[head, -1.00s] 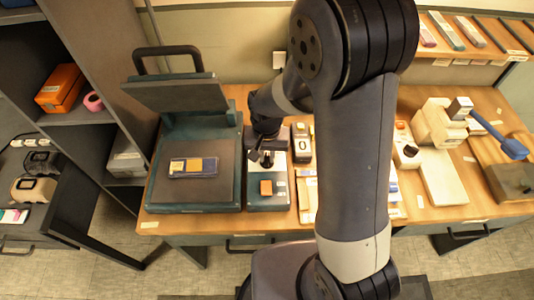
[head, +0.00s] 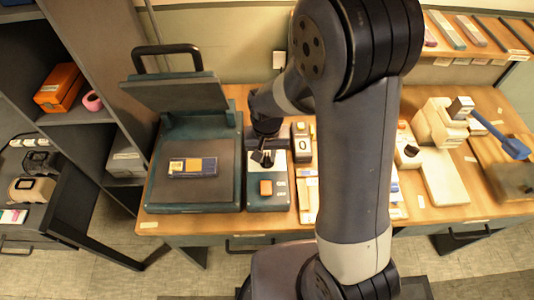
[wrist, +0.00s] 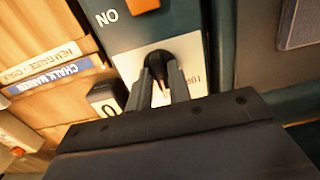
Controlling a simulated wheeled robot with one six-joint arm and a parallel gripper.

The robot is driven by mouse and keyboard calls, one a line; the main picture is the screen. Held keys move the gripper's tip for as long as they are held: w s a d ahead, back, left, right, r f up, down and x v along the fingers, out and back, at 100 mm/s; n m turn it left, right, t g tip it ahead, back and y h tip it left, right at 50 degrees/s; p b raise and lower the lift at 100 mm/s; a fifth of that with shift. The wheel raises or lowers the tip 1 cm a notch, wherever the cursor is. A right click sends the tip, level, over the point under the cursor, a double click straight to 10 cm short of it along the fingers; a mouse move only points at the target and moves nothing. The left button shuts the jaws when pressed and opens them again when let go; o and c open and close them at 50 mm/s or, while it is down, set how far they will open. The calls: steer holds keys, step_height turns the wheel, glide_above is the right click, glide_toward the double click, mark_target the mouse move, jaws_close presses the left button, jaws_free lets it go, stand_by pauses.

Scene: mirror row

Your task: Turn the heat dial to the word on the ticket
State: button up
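The control box (head: 268,202) stands right of the press, with a green body and a pale face. The heat dial (wrist: 158,60) is a black knob on that pale face in the wrist view. My gripper (wrist: 163,72) has both grey fingers close around the knob's dark grip and appears shut on it. Lettering beside the dial is partly covered and I cannot read it. In the head view my gripper (head: 263,156) is over the box's upper part and hides the dial. I cannot make out a ticket with a readable word.
The press (head: 165,198) is open, with a dark blue and orange piece (head: 192,167) on its plate. An orange switch (head: 266,187) sits on the box below the dial. A small counter (wrist: 107,98) stands close beside the box. My arm hides the bench's middle.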

mark_target(267, 157)
steer(key=shift+o, duration=1.3)
step_height(267, 157, up, 11)
steer(key=shift+f, duration=0.25)
step_height(267, 157, down, 10)
steer(key=shift+f, duration=0.15)
steer(key=shift+m, duration=0.3)
steer(key=shift+f, duration=0.1)
